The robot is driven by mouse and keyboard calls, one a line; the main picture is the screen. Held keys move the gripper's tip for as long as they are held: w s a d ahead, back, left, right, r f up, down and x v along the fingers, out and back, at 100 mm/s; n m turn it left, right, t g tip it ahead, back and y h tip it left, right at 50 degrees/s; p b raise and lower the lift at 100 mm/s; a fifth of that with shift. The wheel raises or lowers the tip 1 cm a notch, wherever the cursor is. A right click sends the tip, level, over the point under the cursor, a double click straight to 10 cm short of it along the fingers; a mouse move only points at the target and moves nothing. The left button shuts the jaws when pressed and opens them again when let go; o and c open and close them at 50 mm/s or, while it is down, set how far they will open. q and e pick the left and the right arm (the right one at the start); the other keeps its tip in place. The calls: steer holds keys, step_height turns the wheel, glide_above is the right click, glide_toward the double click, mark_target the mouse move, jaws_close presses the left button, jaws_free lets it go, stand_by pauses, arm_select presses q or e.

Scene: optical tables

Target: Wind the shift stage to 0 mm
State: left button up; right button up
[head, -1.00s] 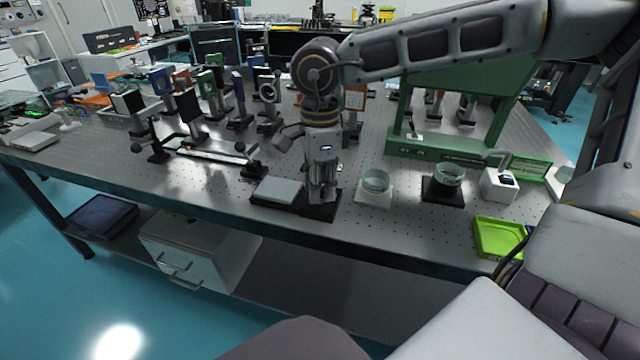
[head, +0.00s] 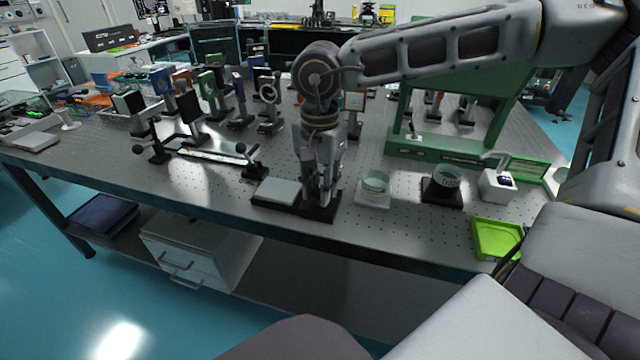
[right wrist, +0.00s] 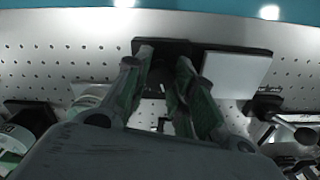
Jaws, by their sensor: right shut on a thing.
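The shift stage has a pale square plate (head: 277,190) on a long black base near the front edge of the table; the plate also shows in the right wrist view (right wrist: 236,75). My right gripper (head: 322,192) points down over the right end of that black base, just right of the plate. In the right wrist view its two fingers (right wrist: 161,62) stand close together over the base, with a narrow gap between them. They are shut on a small part of the stage, mostly hidden by the fingers. I cannot read any scale. My left gripper is out of view.
Right of the stage stand a glass dish on a white pad (head: 374,184), another on a black pad (head: 447,178), and a white device (head: 498,186). A lime tray (head: 496,239) lies at the front edge. A rail (head: 205,153) and several optic mounts stand behind left.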

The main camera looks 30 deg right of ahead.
steer(key=shift+n, duration=0.9)
steer(key=o, duration=1.1)
steer(key=shift+c, duration=0.2)
step_height(320, 180, up, 12)
stand_by(0.6)
